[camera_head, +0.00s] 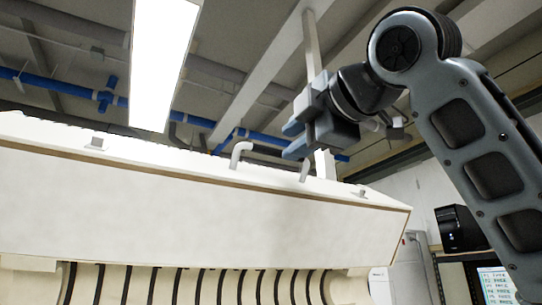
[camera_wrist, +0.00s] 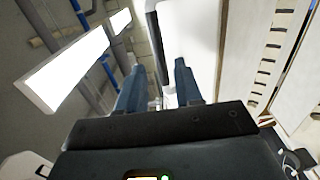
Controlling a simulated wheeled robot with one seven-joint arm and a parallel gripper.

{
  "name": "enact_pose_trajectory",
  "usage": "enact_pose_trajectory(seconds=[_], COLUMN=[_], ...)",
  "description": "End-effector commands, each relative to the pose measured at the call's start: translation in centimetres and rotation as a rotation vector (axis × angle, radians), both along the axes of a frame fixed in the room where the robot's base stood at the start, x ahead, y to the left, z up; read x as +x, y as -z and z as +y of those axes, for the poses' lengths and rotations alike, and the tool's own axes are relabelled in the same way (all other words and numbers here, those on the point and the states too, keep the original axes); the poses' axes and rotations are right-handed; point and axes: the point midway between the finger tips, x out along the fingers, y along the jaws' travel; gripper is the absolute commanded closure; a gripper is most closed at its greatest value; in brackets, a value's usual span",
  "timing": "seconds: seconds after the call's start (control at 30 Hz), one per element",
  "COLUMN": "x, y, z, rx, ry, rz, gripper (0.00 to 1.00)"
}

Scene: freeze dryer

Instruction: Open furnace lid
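My gripper (camera_head: 290,139) is just above and beside that right post, fingers pointing left. In the wrist view my gripper (camera_wrist: 157,84) has its two blue-grey fingers clearly apart, with nothing seen held between them. My gripper hides part of the handle, and whether they touch cannot be told.
The pale body with dark curved slots (camera_head: 180,285) lies under the lid. Small brackets (camera_head: 96,143) sit along the lid's top. A black box (camera_head: 459,228) stands on a shelf at right. Ceiling beams, blue pipes and a bright lamp (camera_head: 160,60) are overhead.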

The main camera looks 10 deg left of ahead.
Motion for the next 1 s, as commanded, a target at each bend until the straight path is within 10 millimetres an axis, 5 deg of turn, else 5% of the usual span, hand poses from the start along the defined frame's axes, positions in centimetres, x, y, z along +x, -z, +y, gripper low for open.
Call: enact_pose_trajectory(seconds=[0.4, 0.77, 1.0], x=[4.8, 5.5, 5.4], y=[-0.2, 0.0, 0.0], z=[3.3, 3.7, 3.7], rx=[0.001, 0.000, 0.000], ry=[-0.001, 0.000, 0.000], rz=[0.004, 0.002, 0.002], gripper=[0.65, 0.65, 0.85])
